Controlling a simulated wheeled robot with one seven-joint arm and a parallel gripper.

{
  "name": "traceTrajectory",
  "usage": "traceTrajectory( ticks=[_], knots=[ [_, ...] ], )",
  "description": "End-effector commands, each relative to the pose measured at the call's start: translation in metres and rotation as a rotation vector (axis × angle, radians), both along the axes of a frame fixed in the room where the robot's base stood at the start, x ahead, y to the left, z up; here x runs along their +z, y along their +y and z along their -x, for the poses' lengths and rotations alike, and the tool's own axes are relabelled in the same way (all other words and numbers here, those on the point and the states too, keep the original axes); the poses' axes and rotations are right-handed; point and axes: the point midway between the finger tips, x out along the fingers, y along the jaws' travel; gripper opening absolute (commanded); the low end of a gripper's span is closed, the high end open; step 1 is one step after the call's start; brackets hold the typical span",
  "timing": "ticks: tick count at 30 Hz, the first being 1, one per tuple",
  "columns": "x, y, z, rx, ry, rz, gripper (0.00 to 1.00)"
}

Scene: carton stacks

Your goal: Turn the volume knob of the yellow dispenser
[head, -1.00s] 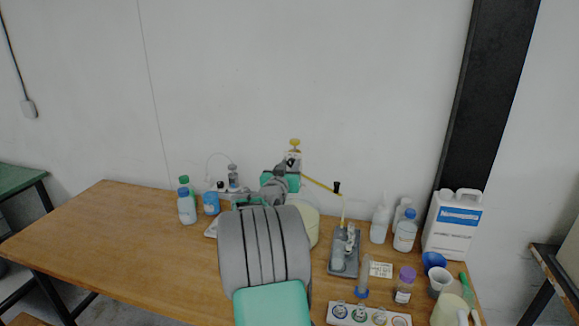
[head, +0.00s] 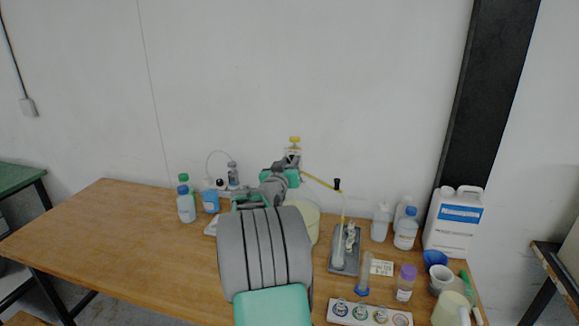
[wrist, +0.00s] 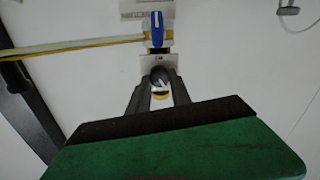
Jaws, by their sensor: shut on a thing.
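The yellow dispenser (head: 295,141) stands at the back of the wooden table, near the wall. Its yellow top shows above my wrist, and its yellow spout arm reaches right past a black handle (head: 337,184). My arm hides its lower part. In the wrist view, the white dispenser body (wrist: 157,61) carries a blue lever (wrist: 157,28) and a yellow spout arm (wrist: 80,46). My gripper (wrist: 160,82) is shut on the small round grey volume knob (wrist: 159,77) on the front of the body. The gripper also shows in the head view (head: 292,160), small and partly hidden.
Bottles (head: 186,205) stand left of my arm. A grey stand (head: 345,250), more bottles (head: 405,233), a large white jug (head: 453,222) and cups (head: 440,280) crowd the right side. The table's left part (head: 100,240) is clear.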

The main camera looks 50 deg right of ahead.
Motion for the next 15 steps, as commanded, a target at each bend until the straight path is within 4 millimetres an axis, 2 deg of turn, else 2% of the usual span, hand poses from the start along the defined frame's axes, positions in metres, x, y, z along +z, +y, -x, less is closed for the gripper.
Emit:
traceTrajectory(
  ticks=[15],
  knots=[
    [-0.0036,0.0004,-0.0011,-0.001,0.381,0.165,0.0]
  ],
)
